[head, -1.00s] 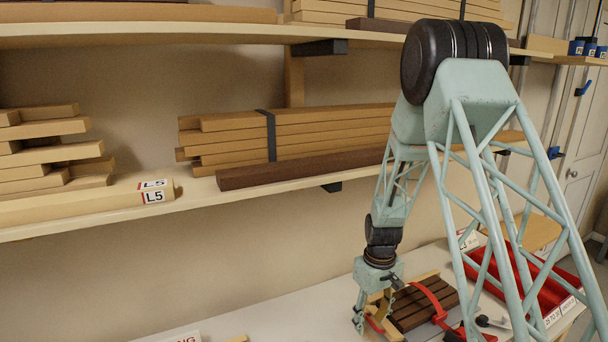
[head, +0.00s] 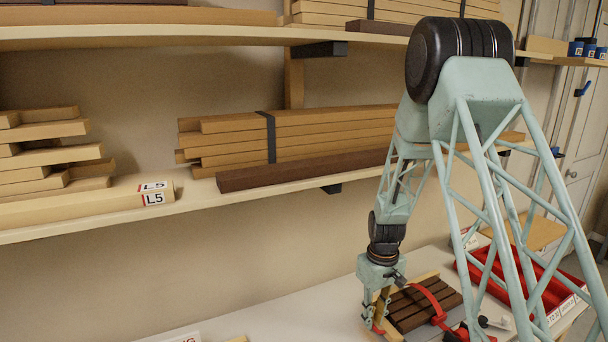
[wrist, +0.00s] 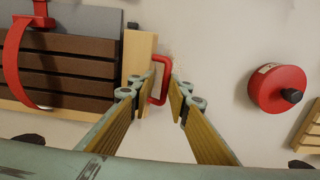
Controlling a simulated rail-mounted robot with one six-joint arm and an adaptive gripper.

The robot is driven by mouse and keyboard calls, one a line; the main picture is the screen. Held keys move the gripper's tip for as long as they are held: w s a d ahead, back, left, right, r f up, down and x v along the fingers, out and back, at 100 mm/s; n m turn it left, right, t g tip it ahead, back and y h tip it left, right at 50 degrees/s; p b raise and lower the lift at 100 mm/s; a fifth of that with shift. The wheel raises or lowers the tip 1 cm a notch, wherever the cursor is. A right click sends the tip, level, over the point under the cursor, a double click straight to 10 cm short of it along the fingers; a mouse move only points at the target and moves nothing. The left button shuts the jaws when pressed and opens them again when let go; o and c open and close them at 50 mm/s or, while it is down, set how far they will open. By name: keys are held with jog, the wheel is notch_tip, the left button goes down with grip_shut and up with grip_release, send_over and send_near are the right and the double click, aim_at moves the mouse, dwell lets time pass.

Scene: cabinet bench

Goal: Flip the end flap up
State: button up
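The wooden rack (head: 425,308) with dark brown slats lies on the bench, and it shows at the left of the wrist view (wrist: 70,70). A pale wood end piece (wrist: 137,55), seemingly the end flap, runs along its edge. A red loop handle (wrist: 165,82) projects from that piece. My gripper (wrist: 162,82) has its two fingertips apart, one on each side of the handle. The handle's near part lies close to the tips; contact cannot be told. In the head view my gripper (head: 377,325) is low at the rack's left end.
A red strap (wrist: 18,55) arches over the slats. A red round object with a black knob (wrist: 278,90) stands on the bench to the right, with pale wood pieces (wrist: 308,128) near it. Red trays (head: 520,275) stand farther right. Bare bench lies between the handle and the round object.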

jog(key=o, duration=0.4)
jog(key=shift+r+p, duration=1.6)
jog(key=shift+r, duration=2.9)
